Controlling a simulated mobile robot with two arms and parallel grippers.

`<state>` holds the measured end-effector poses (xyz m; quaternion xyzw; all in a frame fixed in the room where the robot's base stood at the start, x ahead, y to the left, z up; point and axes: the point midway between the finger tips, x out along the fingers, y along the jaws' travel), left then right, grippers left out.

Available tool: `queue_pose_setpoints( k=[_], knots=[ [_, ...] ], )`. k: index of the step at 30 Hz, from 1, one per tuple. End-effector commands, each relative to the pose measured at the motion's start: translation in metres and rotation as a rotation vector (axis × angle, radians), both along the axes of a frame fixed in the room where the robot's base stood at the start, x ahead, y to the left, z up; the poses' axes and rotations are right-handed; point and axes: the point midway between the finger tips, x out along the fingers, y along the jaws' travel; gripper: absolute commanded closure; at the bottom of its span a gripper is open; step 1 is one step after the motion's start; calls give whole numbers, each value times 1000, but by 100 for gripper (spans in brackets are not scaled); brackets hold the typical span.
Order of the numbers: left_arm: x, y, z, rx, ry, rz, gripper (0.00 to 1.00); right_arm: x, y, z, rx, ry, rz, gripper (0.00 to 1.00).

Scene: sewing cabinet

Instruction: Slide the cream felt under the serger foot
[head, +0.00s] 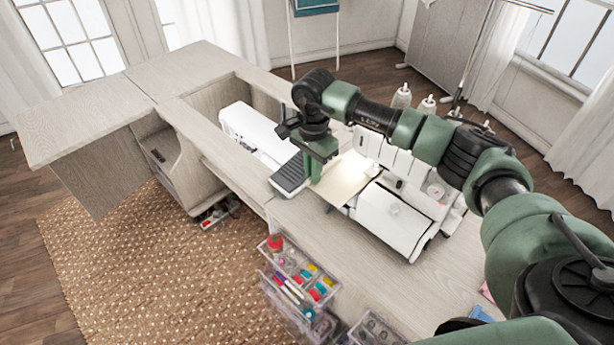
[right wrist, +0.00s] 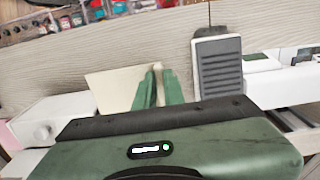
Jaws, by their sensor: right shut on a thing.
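The cream felt (head: 346,177) is a flat pale sheet beside the white serger (head: 395,216) on the wooden cabinet top. Its right part lies against the serger's near left side; I cannot tell whether any of it is under the foot, which I cannot make out. My right gripper (head: 315,172) is shut on the felt's left edge. In the right wrist view the green fingers (right wrist: 158,88) pinch the felt (right wrist: 112,90), which extends left toward the white serger body (right wrist: 38,122). My left gripper is not in view.
A dark ribbed foot pedal (head: 290,174) lies on the cabinet top (head: 300,210) close beside my right gripper. A white sewing machine (head: 257,132) sits in the cabinet opening behind. Clear trays of notions (head: 300,282) hang at the front edge. Thread cones (head: 402,97) stand behind the serger.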

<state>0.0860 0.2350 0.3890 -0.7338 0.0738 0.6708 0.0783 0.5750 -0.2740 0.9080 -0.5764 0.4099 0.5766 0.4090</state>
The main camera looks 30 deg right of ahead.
Motion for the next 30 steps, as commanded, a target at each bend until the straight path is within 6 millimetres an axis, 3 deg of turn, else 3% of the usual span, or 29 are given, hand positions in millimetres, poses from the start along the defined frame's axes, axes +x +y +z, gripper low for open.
queue_pose_setpoints(
  k=[15,30],
  knots=[
    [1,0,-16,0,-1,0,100,10,-30,-3,-1,0,-2,100],
    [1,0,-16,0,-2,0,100,11,-33,-2,0,0,0,100]
  ],
)
